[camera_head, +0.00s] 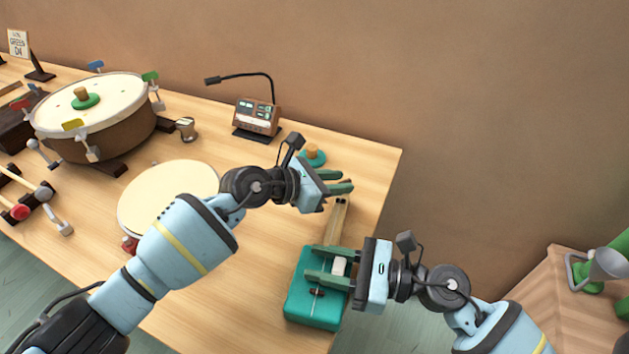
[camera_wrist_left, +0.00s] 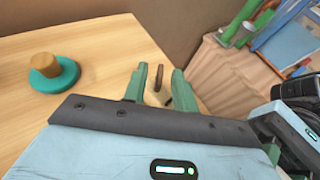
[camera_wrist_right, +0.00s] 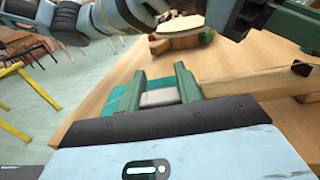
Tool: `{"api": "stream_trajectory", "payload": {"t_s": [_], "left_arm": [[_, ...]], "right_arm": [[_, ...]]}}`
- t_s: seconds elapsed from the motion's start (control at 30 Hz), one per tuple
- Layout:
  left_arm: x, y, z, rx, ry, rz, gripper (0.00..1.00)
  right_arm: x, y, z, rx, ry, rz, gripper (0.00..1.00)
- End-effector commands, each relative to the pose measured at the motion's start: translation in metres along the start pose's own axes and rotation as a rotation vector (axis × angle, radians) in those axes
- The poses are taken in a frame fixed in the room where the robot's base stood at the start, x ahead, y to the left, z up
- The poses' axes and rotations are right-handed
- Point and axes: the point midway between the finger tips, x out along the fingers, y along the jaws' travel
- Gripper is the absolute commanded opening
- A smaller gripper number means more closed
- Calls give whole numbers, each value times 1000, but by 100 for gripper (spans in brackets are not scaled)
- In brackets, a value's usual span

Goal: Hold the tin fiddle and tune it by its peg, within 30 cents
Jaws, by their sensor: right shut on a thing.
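The tin fiddle has a teal box body (camera_head: 312,308) near the table's front right edge and a wooden neck (camera_head: 337,225) running toward the back. My right gripper (camera_head: 312,265) is shut on a pale block (camera_wrist_right: 160,97) on the body; the body's teal edge shows behind the fingers in the right wrist view. My left gripper (camera_head: 348,181) is open above the neck's far end. In the left wrist view its fingers (camera_wrist_left: 158,76) stand apart with a small brown peg (camera_wrist_left: 157,72) seen between them; contact cannot be told. A dark peg (camera_wrist_right: 301,68) shows beside the neck.
A tuner box (camera_head: 257,116) with a gooseneck stands at the back. A teal disc with a wooden knob (camera_head: 313,156) sits behind my left gripper. A large drum (camera_head: 105,132) and a pale round drumhead (camera_head: 150,203) are left. A side table (camera_head: 540,290) stands right.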

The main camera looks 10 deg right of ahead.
Motion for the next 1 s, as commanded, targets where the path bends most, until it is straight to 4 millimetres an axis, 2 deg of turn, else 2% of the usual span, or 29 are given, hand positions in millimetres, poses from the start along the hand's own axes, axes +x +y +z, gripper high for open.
{"api": "stream_trajectory", "payload": {"t_s": [0.17,0.6,0.8,1.0], "left_arm": [[-22,0,-1,4,2,2,28],[-98,1,-2,0,3,2,28],[-113,0,-1,0,2,0,28],[-115,0,-1,-1,2,0,28]], "right_arm": [[0,0,0,0,0,0,2],[0,0,0,0,0,0,2],[0,0,0,0,0,0,2],[0,0,0,0,0,1,2]]}}
